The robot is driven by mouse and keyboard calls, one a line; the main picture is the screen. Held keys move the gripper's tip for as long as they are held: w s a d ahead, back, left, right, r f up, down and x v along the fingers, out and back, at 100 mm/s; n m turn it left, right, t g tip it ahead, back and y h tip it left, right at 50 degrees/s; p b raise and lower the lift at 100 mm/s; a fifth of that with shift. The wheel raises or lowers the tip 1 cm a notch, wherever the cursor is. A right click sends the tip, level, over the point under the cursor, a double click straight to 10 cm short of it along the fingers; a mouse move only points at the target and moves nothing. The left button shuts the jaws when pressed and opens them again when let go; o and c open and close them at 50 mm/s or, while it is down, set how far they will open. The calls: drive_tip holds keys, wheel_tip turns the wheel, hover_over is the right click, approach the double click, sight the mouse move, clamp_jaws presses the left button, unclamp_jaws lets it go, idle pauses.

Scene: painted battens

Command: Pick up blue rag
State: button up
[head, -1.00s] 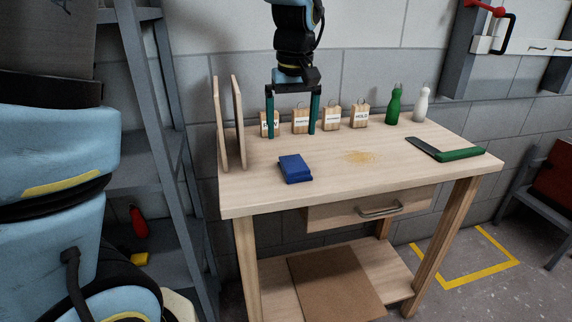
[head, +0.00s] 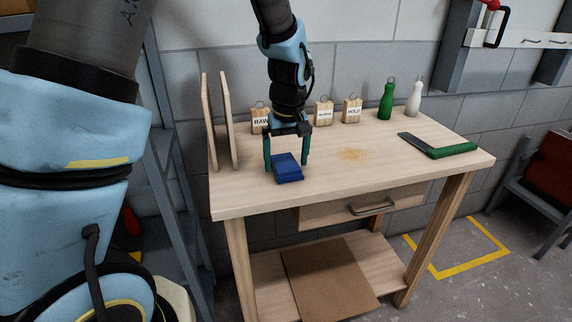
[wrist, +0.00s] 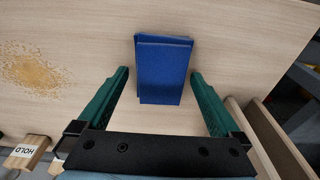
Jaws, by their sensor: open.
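The blue rag (head: 288,170) is a folded, flat block lying on the wooden workbench (head: 330,190), toward its left half. In the wrist view the rag (wrist: 163,70) lies ahead and between the green fingers, with bare wood showing on both sides of it. My gripper (head: 287,167) is open and points down over the rag, one finger to each side. In the wrist view my gripper (wrist: 158,75) holds nothing. I cannot tell the exact height of the fingertips above the bench top.
Two upright boards (head: 218,120) stand close on the left. Wooden tag blocks, including one marked HOLD (head: 352,110), line the back. A green bottle (head: 386,100), a white bottle (head: 414,98) and a green-handled square (head: 440,148) are on the right. Sawdust (head: 354,154) lies mid-bench.

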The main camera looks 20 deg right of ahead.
sight(286, 163)
drive_tip(key=shift+c, duration=0.4)
drive_tip(key=c, duration=1.1)
wheel_tip(286, 163, up, 10)
drive_tip(key=b, duration=0.1)
drive_tip(key=shift+b, duration=0.3)
